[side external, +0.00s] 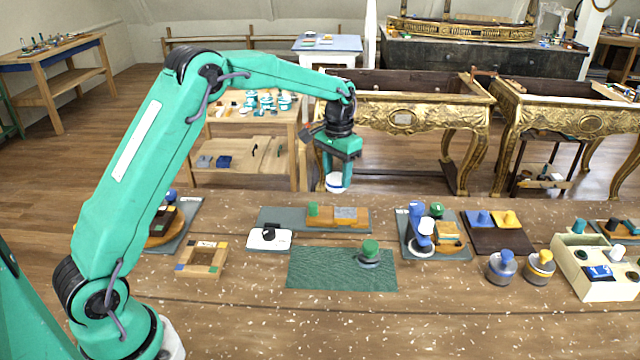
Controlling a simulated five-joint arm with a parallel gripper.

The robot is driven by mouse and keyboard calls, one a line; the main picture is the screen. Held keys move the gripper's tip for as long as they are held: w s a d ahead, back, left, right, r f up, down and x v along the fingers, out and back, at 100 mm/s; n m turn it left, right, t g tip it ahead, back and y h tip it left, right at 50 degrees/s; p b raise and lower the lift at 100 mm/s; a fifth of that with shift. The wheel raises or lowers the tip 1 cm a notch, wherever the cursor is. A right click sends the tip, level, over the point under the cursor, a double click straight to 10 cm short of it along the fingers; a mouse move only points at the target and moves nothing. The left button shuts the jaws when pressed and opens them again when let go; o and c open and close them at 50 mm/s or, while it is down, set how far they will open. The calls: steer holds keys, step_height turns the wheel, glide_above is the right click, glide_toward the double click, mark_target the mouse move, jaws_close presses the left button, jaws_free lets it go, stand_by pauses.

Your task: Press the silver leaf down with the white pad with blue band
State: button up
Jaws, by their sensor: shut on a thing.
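My gripper (337,168) hangs downward over the far part of the workbench, shut on the white pad with blue band (336,184). The pad's white underside end faces down and stands apart from the bench. The silver leaf (345,213) appears as a small grey patch on top of an ochre wooden block (327,220), a little below the pad in the picture. The block lies on a grey-green board (270,215), with a green knob (313,209) at its left end. The exact height of the pad above the leaf is hard to tell.
A green mat (310,275) with a green-topped piece (369,253) lies in front. A white holder (269,239) is at left, a wooden frame (203,258) farther left. A blue-and-white tool (423,238) stands right, with jars (502,268) and a cream box (590,275) beyond.

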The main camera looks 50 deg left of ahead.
steer(key=shift+f, duration=0.1)
steer(key=shift+f, duration=3.7)
steer(key=shift+w+d, duration=1.8)
steer(key=shift+s+a, duration=1.85)
steer(key=shift+a, duration=0.05)
steer(key=shift+w+d, duration=1.85)
steer(key=shift+d, duration=0.05)
steer(key=shift+s+a, duration=1.75)
steer(key=shift+s, duration=0.1)
steer(key=shift+w+d, duration=1.75)
step_height(320, 180, up, 8)
steer(key=shift+f, duration=0.15)
